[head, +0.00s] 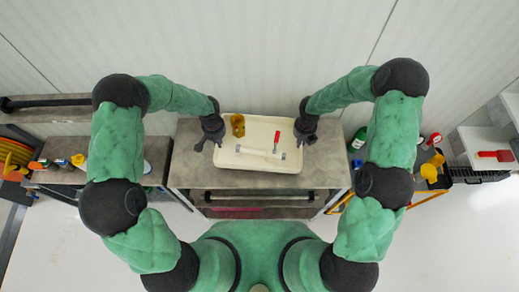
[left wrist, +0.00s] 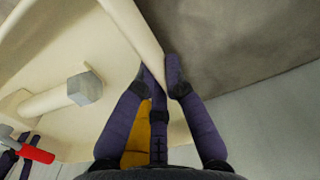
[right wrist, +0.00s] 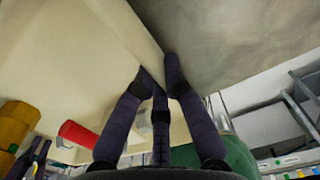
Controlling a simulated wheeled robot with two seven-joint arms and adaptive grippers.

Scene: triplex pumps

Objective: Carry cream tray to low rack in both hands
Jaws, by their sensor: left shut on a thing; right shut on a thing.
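The cream tray (head: 278,128) is at the middle of the head view, over the grey bench top. My right gripper (head: 306,132) is shut on the right rim, also seen in the right wrist view (right wrist: 158,72). I cannot tell whether the tray touches the bench.
The grey bench (head: 190,170) has bare top around the tray and a dark bar along its front. A low shelf (head: 60,176) with several bottles stands left, near an orange reel (head: 14,157). A green bottle (head: 359,137) and a cart with yellow items (head: 430,172) stand right.

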